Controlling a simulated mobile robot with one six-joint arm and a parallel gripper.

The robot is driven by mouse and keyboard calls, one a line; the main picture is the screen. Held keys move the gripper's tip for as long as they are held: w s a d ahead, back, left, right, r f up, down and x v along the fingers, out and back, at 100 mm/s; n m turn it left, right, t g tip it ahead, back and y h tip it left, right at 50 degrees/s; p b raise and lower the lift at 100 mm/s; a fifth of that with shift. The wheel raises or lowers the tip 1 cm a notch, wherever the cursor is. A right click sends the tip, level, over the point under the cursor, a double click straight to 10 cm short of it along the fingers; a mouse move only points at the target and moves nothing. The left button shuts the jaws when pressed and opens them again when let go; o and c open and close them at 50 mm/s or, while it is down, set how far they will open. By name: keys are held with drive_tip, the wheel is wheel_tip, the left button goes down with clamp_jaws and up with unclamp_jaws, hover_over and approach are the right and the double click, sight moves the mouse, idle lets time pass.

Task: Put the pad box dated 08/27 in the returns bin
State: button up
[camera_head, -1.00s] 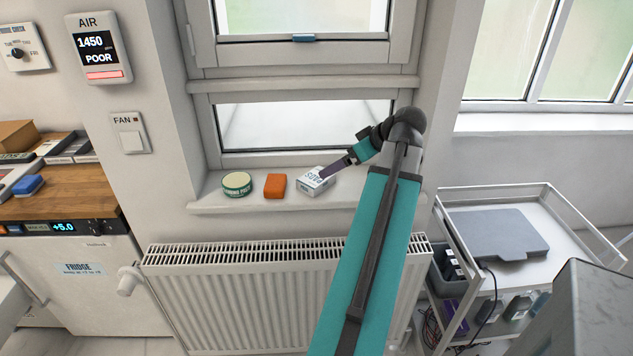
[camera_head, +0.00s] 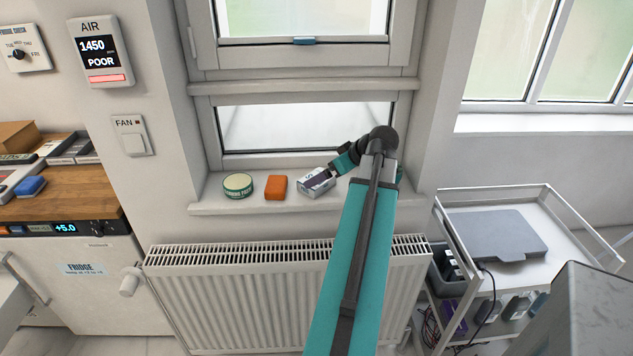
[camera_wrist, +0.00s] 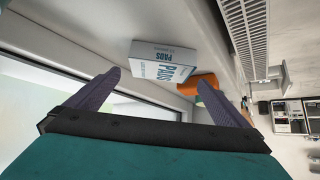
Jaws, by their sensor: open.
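A white box marked PADS (camera_head: 314,187) lies on the window sill, right of an orange block; it also shows in the wrist view (camera_wrist: 160,60). Its printed date is too small to read. My gripper (camera_head: 322,178) is at the box's right end, partly covering it in the head view. In the wrist view my gripper (camera_wrist: 157,78) has its fingers spread, with the box ahead of and between the tips. I cannot tell whether they touch it. No container is legibly marked as the returns bin.
The orange block (camera_head: 276,187) and a round green-and-cream tin (camera_head: 239,185) stand left of the box on the sill (camera_head: 215,204). The window is behind, a radiator (camera_head: 250,290) below. A trolley (camera_head: 470,200) stands at right, with a dark caddy (camera_head: 446,284) holding several items.

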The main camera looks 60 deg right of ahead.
drive_tip(key=shift+w+f, duration=0.2)
drive_tip(key=shift+f, duration=0.05)
drive_tip(key=shift+w, duration=0.15)
drive_tip(key=shift+p+x, duration=1)
drive_tip(key=shift+x, duration=1.5)
drive_tip(key=c, duration=1)
